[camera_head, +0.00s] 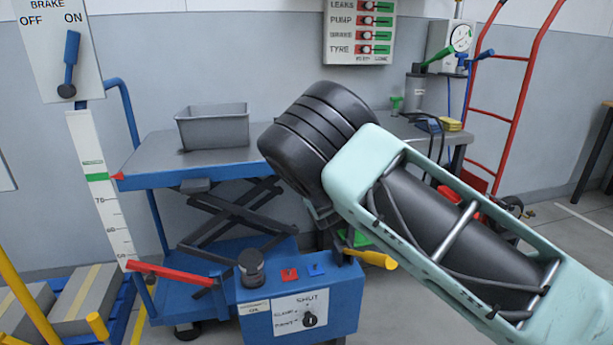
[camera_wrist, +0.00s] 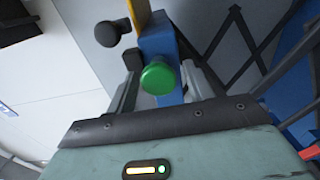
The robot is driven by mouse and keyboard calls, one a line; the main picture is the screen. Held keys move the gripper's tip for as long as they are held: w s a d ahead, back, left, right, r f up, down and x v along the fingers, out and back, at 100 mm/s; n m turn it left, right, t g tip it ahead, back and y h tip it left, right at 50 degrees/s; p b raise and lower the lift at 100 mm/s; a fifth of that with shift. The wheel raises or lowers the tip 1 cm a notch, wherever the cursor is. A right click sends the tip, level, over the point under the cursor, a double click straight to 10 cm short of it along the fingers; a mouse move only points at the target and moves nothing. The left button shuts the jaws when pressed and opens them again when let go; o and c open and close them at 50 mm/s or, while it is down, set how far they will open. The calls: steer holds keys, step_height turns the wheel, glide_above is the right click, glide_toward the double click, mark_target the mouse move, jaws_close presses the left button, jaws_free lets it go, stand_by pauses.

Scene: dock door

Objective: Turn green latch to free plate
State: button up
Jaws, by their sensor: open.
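A green round knob (camera_wrist: 157,78), which looks like the latch, sits in front of a blue block (camera_wrist: 160,45) in the wrist view. My gripper (camera_wrist: 158,88) is open, with one finger on each side of the knob. I cannot tell whether the fingers touch it. In the head view my arm hides most of my gripper. A green piece (camera_head: 353,238) shows there beside a yellow handle (camera_head: 372,258), at the right end of the blue lift cart (camera_head: 230,250). I cannot tell which part is the plate.
A black knob (camera_wrist: 105,34) on a stem stands close to the left finger in the wrist view. The cart carries a grey bin (camera_head: 213,128), a red lever (camera_head: 170,273) and a control box (camera_head: 300,312). A red hand truck (camera_head: 513,95) stands at the right wall.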

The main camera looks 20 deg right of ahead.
steer(key=s+p, duration=0.2)
steer(key=s, duration=1.5)
steer(key=shift+s, duration=0.2)
steer(key=s+a+f+m+g+y, duration=0.1)
steer(key=s+a+f+m+g, duration=0.1)
steer(key=s+a+m+g, duration=0.45)
steer(key=s+a+f+m+g+y, duration=0.1)
steer(key=s+a+f+m+g, duration=0.15)
steer(key=s+g, duration=0.45)
steer(key=s+d+r+m+g+h, duration=0.1)
steer(key=s+r+g, duration=0.15)
steer(key=s, duration=0.55)
steer(key=s+d+r+g, duration=0.1)
steer(key=s+r, duration=0.3)
steer(key=s, duration=0.4)
steer(key=s+d+r+m+g+h, duration=0.1)
steer(key=s+d+r, duration=0.15)
steer(key=s, duration=0.55)
step_height(320, 180, up, 23)
steer(key=a+p, duration=0.1)
steer(key=p, duration=2.1)
steer(key=shift+w+y+p, duration=0.3)
steer(key=shift+w+p, duration=0.05)
steer(key=shift+w, duration=0.1)
